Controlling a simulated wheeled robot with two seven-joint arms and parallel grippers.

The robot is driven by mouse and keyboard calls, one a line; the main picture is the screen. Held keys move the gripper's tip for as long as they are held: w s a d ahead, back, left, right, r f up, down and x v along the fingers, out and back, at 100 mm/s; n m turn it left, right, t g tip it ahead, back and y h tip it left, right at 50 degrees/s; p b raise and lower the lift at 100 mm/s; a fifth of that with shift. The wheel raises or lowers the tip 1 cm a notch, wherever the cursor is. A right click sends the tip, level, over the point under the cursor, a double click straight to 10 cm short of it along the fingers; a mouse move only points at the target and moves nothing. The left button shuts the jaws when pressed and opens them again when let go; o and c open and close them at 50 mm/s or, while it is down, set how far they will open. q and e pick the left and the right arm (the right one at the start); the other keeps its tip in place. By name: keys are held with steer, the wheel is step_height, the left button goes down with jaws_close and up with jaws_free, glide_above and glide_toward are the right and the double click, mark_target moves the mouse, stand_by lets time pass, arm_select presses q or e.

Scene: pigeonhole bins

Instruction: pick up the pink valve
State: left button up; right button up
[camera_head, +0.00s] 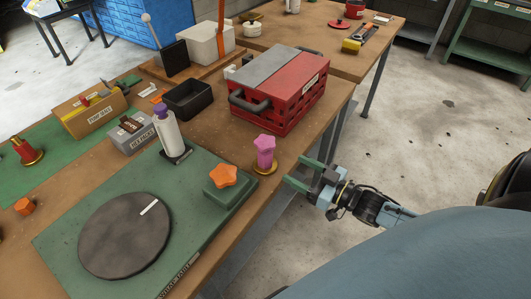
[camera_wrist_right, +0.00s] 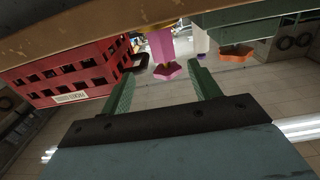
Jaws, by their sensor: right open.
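The pink valve (camera_head: 265,151) stands upright on a round brass base near the right edge of the workbench, with a star-shaped top. In the right wrist view the pink valve (camera_wrist_right: 161,48) shows beyond and between the fingers. My right gripper (camera_head: 302,172) is just off the bench edge, to the right of and slightly nearer than the valve. Its green fingers (camera_wrist_right: 163,84) are spread apart with nothing between them, and they do not appear to touch the valve. My left gripper is not in view.
A red crate (camera_head: 290,115) with a grey handle stands behind the valve. An orange star knob (camera_head: 222,175) on a green block is to its left. A white bottle with a purple top (camera_head: 168,132) stands farther left. Open floor (camera_head: 430,130) lies right of the bench.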

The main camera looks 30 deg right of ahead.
mark_target(260, 152)
steer(key=x, duration=0.7)
steer(key=shift+w+a, duration=0.1)
steer(key=shift+w, duration=0.25)
steer(key=b+x, duration=0.1)
steer(key=x, duration=0.4)
steer(key=shift+a+f, duration=0.1)
steer(key=shift+a, duration=0.1)
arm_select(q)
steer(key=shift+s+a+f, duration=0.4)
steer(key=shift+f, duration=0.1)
arm_select(e)
steer(key=shift+s, duration=0.1)
